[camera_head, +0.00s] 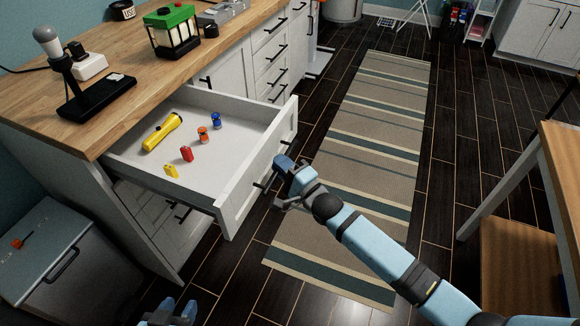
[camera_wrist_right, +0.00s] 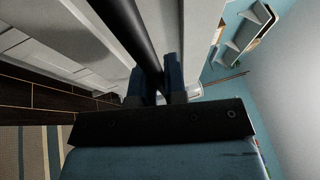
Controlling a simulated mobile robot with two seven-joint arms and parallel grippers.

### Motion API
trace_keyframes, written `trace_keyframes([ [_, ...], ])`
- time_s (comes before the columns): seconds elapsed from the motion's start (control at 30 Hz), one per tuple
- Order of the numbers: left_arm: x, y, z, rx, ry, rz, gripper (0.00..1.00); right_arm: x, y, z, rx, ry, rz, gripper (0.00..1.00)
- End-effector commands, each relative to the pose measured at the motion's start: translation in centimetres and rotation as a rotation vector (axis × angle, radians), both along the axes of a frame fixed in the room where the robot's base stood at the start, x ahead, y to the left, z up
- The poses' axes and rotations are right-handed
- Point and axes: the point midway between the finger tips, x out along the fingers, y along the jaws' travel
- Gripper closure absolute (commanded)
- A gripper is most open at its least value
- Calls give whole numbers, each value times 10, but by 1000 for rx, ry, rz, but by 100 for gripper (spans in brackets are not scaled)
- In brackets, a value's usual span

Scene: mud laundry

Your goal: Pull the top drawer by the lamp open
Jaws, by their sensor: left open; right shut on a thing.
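The top drawer (camera_head: 232,199) in the white cabinet stands pulled well out below the wooden counter. Inside lie a yellow flashlight (camera_head: 163,132) and several small red, orange, blue and yellow items. A lamp with a bare bulb (camera_head: 47,36) and black base stands on the counter above it. My right gripper (camera_head: 283,172) is at the drawer front, shut on the black bar handle (camera_head: 260,185). In the right wrist view the handle (camera_wrist_right: 128,32) runs between the two blue fingers (camera_wrist_right: 158,78). My left gripper (camera_head: 172,309) is open and empty at the bottom edge.
A green-topped lantern (camera_head: 172,32) stands on the counter (camera_head: 130,68). A grey box-like unit (camera_head: 45,245) is at lower left. A striped rug (camera_head: 350,150) covers the floor right of the drawer. A wooden table (camera_head: 560,150) is at the right edge.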

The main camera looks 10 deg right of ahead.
Motion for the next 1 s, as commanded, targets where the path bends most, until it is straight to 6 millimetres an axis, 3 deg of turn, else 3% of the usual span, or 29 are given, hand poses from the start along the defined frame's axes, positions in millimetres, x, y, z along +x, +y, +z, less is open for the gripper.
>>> trace_keyframes([
  [0.13, 0, 0, 0, 0, 0, 0, 57, 0, -1, 0, -2, -1, -1, 100],
  [0.17, 0, 0, 0, 0, 0, 0, 57, 0, -1, 0, -2, -1, -1, 83],
  [0.27, 0, 0, 0, 0, 0, 0, 57, 0, -1, 0, -2, -1, -1, 63],
  [0.67, 0, 0, 2, 0, 0, -1, 57, -9, -6, -2, 0, 2, -1, 63],
  [1.0, -1, 0, 5, 8, 5, 0, 57, -69, -45, -15, -2, 3, 0, 63],
])
